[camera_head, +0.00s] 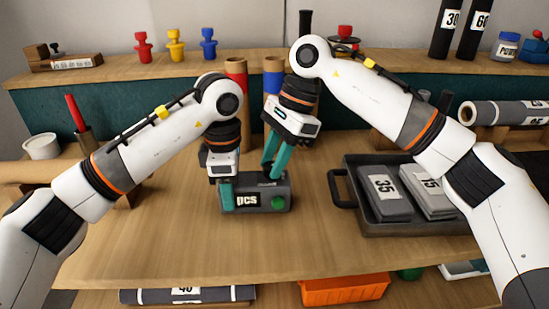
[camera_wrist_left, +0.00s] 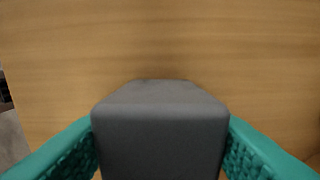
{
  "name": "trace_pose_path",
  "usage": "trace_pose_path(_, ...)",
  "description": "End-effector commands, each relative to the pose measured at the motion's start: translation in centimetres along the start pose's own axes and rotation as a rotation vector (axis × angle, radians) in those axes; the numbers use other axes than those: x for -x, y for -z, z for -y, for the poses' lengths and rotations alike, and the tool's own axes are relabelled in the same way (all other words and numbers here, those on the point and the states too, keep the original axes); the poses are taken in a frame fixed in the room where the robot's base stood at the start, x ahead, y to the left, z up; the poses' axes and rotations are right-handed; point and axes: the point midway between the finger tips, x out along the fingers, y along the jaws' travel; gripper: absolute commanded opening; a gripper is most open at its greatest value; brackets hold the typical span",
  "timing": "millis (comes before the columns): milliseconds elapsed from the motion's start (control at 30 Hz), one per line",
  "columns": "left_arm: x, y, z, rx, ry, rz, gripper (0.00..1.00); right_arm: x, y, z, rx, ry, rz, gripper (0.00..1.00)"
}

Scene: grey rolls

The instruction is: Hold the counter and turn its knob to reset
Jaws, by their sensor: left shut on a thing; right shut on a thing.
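The counter (camera_head: 262,191) is a dark grey box with a "pcs" label and a green round button on its front. It sits on the middle of the wooden table. My left gripper (camera_head: 226,194) is shut on the left end of the counter. In the left wrist view the grey counter body (camera_wrist_left: 160,135) sits between its two teal fingers. My right gripper (camera_head: 273,172) comes down from above with its teal fingers at the top of the counter, shut on the knob there. The knob itself is mostly hidden by the fingers.
A dark tray (camera_head: 345,190) with grey packs labelled 35 and 15 stands right of the counter. Red and blue rolls (camera_head: 237,75) stand behind. A pot with a red stick (camera_head: 75,115) is at the left. The table front is clear.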

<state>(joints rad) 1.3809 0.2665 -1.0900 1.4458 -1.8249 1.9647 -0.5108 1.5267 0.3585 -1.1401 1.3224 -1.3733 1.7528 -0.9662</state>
Motion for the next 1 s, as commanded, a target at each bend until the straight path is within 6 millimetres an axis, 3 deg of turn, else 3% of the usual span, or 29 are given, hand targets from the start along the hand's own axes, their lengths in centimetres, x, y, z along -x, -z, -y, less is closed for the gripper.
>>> trace_pose_path(400,0.00,-0.05,-0.04,-0.002,-0.002,0.002,0.19,0.12,-0.09,-0.19,0.203,0.082,0.003,0.07)
trace_pose_path(1000,-0.01,-0.04,-0.05,-0.002,-0.002,0.002,0.19,0.11,-0.09,-0.20,0.242,0.098,0.002,0.07)
